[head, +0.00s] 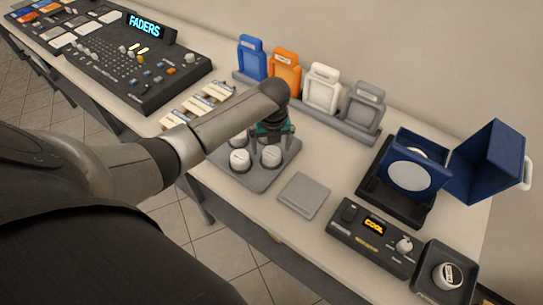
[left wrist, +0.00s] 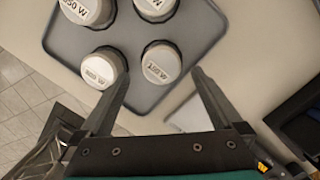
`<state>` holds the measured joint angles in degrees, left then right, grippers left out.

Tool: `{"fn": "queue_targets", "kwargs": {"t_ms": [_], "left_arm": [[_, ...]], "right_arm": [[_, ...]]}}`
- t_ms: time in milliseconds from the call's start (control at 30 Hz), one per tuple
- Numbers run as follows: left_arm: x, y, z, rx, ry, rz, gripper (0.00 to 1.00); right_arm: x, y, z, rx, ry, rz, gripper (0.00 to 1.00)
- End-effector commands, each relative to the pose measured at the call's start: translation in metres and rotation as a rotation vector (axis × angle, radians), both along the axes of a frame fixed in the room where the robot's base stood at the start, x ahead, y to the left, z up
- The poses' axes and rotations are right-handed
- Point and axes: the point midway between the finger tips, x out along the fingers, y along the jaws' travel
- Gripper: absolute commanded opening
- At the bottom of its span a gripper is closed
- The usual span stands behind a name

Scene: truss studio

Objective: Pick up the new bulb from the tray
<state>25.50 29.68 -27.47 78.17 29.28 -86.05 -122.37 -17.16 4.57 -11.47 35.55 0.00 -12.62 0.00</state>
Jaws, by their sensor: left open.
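A grey tray (head: 262,181) holds several white round bulbs set in dark collars; two show clearly, a left one (head: 240,160) and a right one (head: 271,156). My left gripper (head: 268,138) is over the tray's back part and hides some of it.
A blue lamp housing (head: 408,173) with an open blue lid (head: 490,160) stands at right. In front are a control box reading COOL (head: 375,230) and a dark holder with a white round piece (head: 447,275). A flat grey pad (head: 304,195) lies right of the tray.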

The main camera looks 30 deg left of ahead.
Motion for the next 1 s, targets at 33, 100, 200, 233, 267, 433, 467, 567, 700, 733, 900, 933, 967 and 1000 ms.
{"fn": "queue_targets", "kwargs": {"t_ms": [33, 100, 200, 233, 267, 433, 467, 567, 700, 733, 900, 933, 967, 1000], "left_arm": [[0.002, 0.000, -0.007, -0.002, 0.000, 0.001, 1.00], [0.005, 0.000, -0.015, -0.002, 0.001, 0.002, 1.00], [0.005, 0.002, -0.027, 0.000, 0.001, 0.001, 1.00], [0.006, 0.003, -0.030, 0.000, 0.000, 0.001, 1.00], [0.006, 0.003, -0.031, 0.000, 0.000, 0.001, 1.00], [0.007, 0.003, -0.035, 0.001, -0.001, -0.001, 1.00], [0.007, 0.003, -0.035, 0.001, -0.001, -0.001, 1.00], [0.007, 0.003, -0.035, 0.001, -0.001, -0.001, 1.00], [0.007, 0.003, -0.035, 0.001, -0.001, -0.001, 0.86], [0.007, 0.003, -0.035, 0.001, -0.001, -0.001, 0.83], [0.007, 0.003, -0.035, 0.001, -0.001, -0.001, 0.64], [0.007, 0.003, -0.035, 0.001, -0.001, -0.001, 0.61], [0.007, 0.003, -0.035, 0.001, -0.001, 0.000, 0.57], [0.007, 0.003, -0.035, 0.001, -0.001, -0.001, 0.53]], "right_arm": [[0.000, 0.000, -0.003, 0.000, 0.000, 0.000, 0.50], [0.000, 0.000, -0.004, 0.000, 0.000, 0.000, 0.50], [0.000, 0.000, -0.007, 0.000, 0.000, 0.000, 0.50], [0.000, 0.000, -0.008, 0.000, 0.000, 0.000, 0.50], [0.000, 0.000, -0.008, 0.000, 0.000, 0.000, 0.50], [0.000, 0.000, -0.008, 0.000, 0.000, 0.000, 0.50], [0.000, 0.000, -0.008, 0.000, 0.000, 0.000, 0.50], [0.000, 0.000, -0.008, 0.000, 0.000, 0.000, 0.50], [0.000, 0.000, -0.008, 0.000, 0.000, 0.000, 0.50], [0.000, 0.000, -0.008, 0.000, 0.000, 0.000, 0.50], [0.000, 0.000, -0.008, 0.000, 0.000, 0.000, 0.50], [0.000, 0.000, -0.008, 0.000, 0.000, 0.000, 0.50], [0.000, 0.000, -0.008, 0.000, 0.000, 0.000, 0.50], [0.000, 0.000, -0.008, 0.000, 0.000, 0.000, 0.50]]}}
